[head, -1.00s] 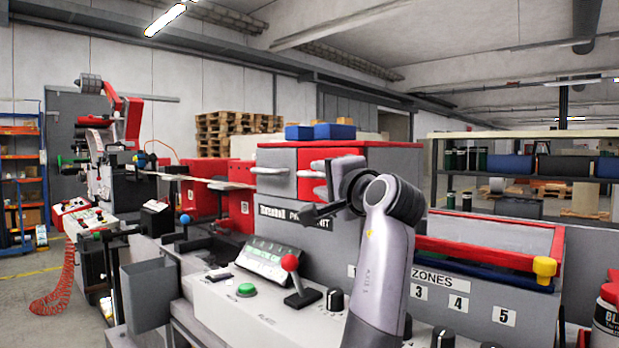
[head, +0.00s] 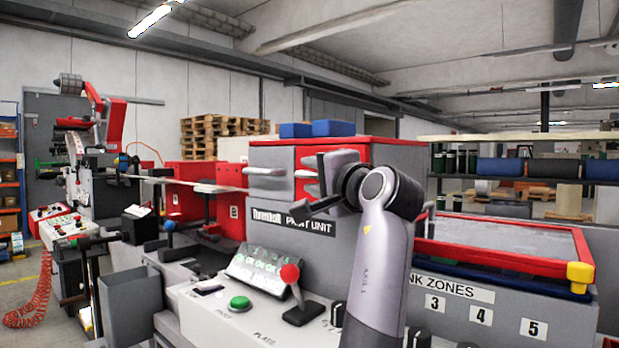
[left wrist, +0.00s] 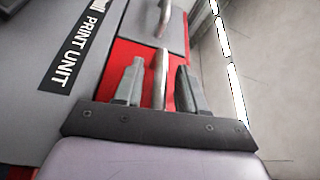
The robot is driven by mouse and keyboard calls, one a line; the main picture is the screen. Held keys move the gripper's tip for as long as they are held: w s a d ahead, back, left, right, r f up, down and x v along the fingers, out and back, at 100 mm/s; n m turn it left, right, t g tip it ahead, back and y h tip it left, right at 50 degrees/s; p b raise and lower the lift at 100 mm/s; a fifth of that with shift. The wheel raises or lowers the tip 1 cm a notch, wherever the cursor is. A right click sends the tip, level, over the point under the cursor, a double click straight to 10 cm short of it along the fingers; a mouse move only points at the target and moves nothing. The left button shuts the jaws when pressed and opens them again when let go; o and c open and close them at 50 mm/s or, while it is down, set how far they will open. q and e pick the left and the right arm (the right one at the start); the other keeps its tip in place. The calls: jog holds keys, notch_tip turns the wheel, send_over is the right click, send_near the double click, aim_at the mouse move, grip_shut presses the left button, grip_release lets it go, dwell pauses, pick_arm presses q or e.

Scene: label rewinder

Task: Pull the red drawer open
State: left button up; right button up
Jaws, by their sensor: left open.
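The red drawer (head: 308,157) sits high in the grey print unit, right of a grey drawer, and looks closed. Its pale bar handle (head: 304,174) shows beside my left gripper (head: 314,186), whose arm partly covers the drawer front. In the left wrist view the red front (left wrist: 122,58) lies beyond the fingers. The handle (left wrist: 160,66) stands between the two open fingers, with gaps visible on both sides. My left gripper is open around the handle and not closed on it. My right gripper is not in view.
The grey drawer (head: 265,157) with its own handle is close on the left. Below is a control panel with a red-knobbed lever (head: 290,274) and a green button (head: 239,303). A red-rimmed tray (head: 500,260) with a yellow corner knob (head: 580,273) lies to the right.

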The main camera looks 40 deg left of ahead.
pick_arm(q)
jog(key=shift+w+a, duration=0.1)
jog(key=shift+a, duration=0.15)
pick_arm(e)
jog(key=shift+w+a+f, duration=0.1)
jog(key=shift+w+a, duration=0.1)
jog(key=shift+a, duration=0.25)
pick_arm(q)
grip_shut()
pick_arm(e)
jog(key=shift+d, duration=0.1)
